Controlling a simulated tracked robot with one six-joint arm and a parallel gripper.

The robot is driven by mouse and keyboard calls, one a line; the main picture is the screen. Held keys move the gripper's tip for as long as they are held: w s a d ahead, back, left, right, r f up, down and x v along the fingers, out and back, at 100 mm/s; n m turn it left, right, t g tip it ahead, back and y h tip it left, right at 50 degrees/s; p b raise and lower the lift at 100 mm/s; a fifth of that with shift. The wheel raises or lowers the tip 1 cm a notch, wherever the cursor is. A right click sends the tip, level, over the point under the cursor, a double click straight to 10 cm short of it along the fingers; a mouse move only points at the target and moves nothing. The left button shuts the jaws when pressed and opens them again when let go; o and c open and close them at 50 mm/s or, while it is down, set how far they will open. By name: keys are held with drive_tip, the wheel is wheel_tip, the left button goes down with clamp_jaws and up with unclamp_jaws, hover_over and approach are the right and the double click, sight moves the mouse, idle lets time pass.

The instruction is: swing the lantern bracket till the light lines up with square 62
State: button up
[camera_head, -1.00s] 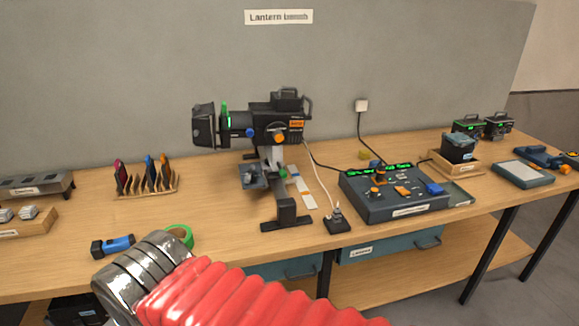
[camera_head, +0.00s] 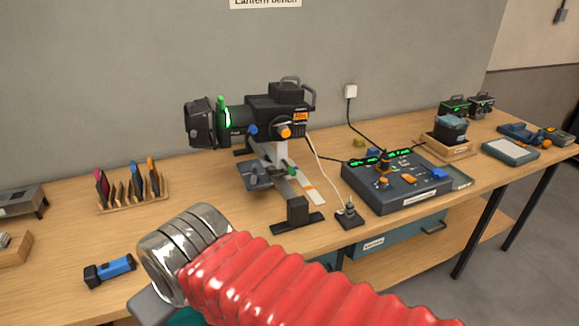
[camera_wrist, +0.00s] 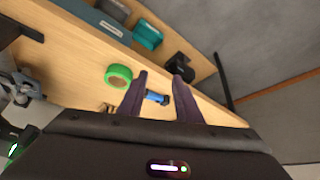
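The black lantern (camera_head: 272,112) sits on its stand at the middle of the bench in the head view, its front pointing left. It has a green-edged slot and an orange knob (camera_head: 285,132) on its side. The grey bracket (camera_head: 270,153) holds it above the dark stand foot (camera_head: 297,212). No square marked 62 and no light spot can be made out. My gripper (camera_wrist: 160,76) shows two dark fingers spread apart with nothing held. Beyond them, lower down, lies a blue torch (camera_wrist: 156,97). In the head view my arm hides the gripper. It is apart from the lantern.
A fader console (camera_head: 396,180) stands right of the lantern, with a small cabled switch box (camera_head: 348,215) between. A rack of coloured filters (camera_head: 132,187) stands left. The blue torch (camera_head: 110,271) lies at the front left. A green tape roll (camera_wrist: 118,77) shows in the wrist view.

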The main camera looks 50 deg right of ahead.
drive_tip(key=shift+o, duration=0.5)
drive_tip(key=w+d+f+m+t+h, duration=0.15)
drive_tip(key=w+d, duration=0.25)
drive_tip(key=d, duration=0.5)
drive_tip(key=w+d+t+h, duration=0.1)
drive_tip(key=w+d+h, duration=0.3)
drive_tip(key=d, duration=0.5)
drive_tip(key=w+d+m+t+h, duration=0.1)
drive_tip(key=w+d+t, duration=0.1)
drive_tip(key=w+d, duration=0.5)
drive_tip(key=s+d+f+t+h, duration=0.1)
drive_tip(key=s+d+f+t, duration=0.1)
drive_tip(key=s+d, duration=0.4)
drive_tip(key=s+d+f+t+h, duration=0.1)
drive_tip(key=s+d, duration=0.4)
drive_tip(key=d, duration=0.8)
drive_tip(key=f+t, duration=0.1)
drive_tip(key=t, duration=0.1)
drive_tip(key=shift+s+d+t, duration=0.15)
drive_tip(key=shift+s+t, duration=0.2)
drive_tip(key=shift+s, duration=0.05)
